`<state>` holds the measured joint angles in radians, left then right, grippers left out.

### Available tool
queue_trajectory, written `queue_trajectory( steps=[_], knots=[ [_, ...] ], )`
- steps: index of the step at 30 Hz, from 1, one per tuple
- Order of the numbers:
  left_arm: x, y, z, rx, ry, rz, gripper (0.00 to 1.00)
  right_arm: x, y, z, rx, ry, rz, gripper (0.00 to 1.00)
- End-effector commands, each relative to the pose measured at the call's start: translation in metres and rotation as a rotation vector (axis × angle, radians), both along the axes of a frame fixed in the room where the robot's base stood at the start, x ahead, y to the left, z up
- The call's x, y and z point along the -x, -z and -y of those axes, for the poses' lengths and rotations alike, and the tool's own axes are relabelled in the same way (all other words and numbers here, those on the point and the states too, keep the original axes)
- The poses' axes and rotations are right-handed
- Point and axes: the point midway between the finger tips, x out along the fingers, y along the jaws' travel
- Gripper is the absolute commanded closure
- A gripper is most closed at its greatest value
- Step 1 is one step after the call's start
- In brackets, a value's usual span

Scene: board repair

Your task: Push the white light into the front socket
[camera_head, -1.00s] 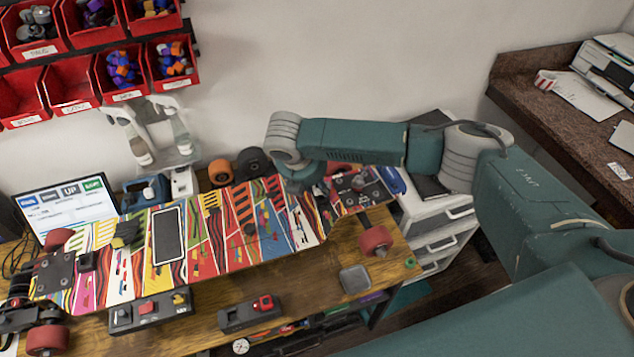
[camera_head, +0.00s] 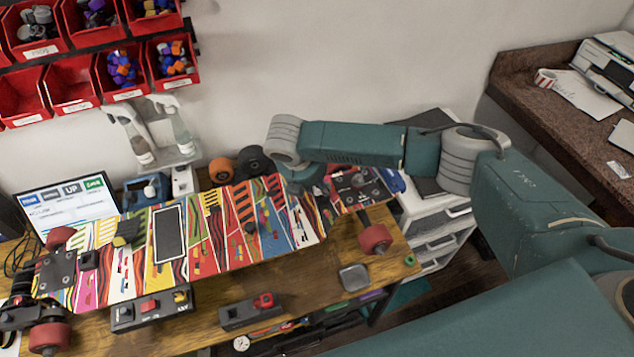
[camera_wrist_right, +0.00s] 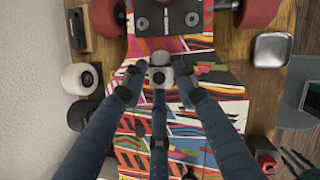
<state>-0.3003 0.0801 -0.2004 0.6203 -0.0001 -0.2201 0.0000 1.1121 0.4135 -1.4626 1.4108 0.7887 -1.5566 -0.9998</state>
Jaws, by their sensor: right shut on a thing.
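The skateboard (camera_head: 285,225) with a colourful striped deck lies across the workbench. My right gripper (camera_wrist_right: 159,76) is over the deck, near the truck at its right end. Its fingers are closed around a small white and grey light (camera_wrist_right: 160,75), seen from above. The deck with its truck baseplate (camera_wrist_right: 165,20) also shows in the wrist view. The front socket is hidden below the light and fingers, so I cannot tell whether the light is seated in it. In the head view my right wrist hides the fingertips and the light. My left gripper is out of view.
Red wheels (camera_head: 375,239) flank the right truck. A small metal tray (camera_head: 354,278) and a black box with a red button (camera_head: 250,311) sit along the bench's front. Loose wheels (camera_head: 221,171) stand behind the board. Red bins (camera_head: 72,84) hang on the wall.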

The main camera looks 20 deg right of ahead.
Motion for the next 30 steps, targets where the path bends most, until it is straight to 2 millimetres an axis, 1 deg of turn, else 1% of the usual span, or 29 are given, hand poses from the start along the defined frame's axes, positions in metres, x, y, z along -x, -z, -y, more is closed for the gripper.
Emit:
queue_trajectory(
  steps=[4, 30],
  knots=[
    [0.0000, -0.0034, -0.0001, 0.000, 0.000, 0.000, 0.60, 0.0001, 0.0002, -0.0002, 0.000, 0.000, 0.000, 0.98],
    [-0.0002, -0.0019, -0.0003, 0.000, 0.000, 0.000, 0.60, 0.0004, 0.0057, -0.0003, 0.000, 0.000, -0.001, 0.98]
  ],
)
